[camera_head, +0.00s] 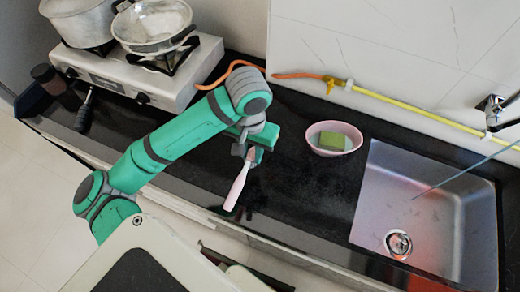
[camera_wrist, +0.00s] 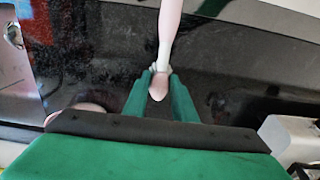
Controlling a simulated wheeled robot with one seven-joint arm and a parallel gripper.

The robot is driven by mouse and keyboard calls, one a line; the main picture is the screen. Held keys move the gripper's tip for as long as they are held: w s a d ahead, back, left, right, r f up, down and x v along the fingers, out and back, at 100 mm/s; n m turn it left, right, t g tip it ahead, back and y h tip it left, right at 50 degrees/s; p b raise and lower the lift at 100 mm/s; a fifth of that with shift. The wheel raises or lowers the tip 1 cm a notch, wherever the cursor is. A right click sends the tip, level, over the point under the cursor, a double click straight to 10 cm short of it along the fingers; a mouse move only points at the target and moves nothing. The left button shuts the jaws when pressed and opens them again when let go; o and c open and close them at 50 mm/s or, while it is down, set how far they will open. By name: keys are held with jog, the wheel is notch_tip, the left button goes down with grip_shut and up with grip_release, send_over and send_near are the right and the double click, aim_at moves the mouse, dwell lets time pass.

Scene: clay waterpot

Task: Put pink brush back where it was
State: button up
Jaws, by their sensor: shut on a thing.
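The pink brush (camera_head: 238,186) is held in my gripper (camera_head: 250,154) above the black counter, left of the pink bowl. Its long pink handle hangs down and slants to the lower left in the head view. In the wrist view the brush (camera_wrist: 169,30) runs from the top edge down between the two fingers, and my gripper (camera_wrist: 159,84) is shut on it. The end nearest the wrist shows as a pinkish rounded tip. Much of the held end is hidden by the gripper in the head view.
A pink bowl (camera_head: 313,142) with a green sponge (camera_head: 333,141) stands on the counter (camera_head: 290,200), left of the metal sink (camera_head: 375,205). A stove (camera_head: 190,88) with pots is at the upper left. A yellow hose (camera_head: 420,111) runs along the wall.

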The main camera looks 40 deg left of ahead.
jog(key=w+f, duration=0.2)
jog(key=w+a+f, duration=0.1)
jog(key=w+f, duration=0.3)
jog(key=shift+w+a+f, duration=0.2)
jog(key=shift+w+a, duration=0.05)
jog(key=shift+a, duration=0.1)
jog(key=shift+w+f, duration=0.15)
jog(key=shift+f, duration=0.75)
jog(key=shift+w+f, duration=0.1)
jog(key=shift+f, duration=0.8)
jog(key=shift+f, duration=0.1)
jog(key=o, duration=1)
jog(key=shift+s, duration=0.1)
jog(key=shift+o, duration=0.2)
notch_tip(320, 180, up, 12)
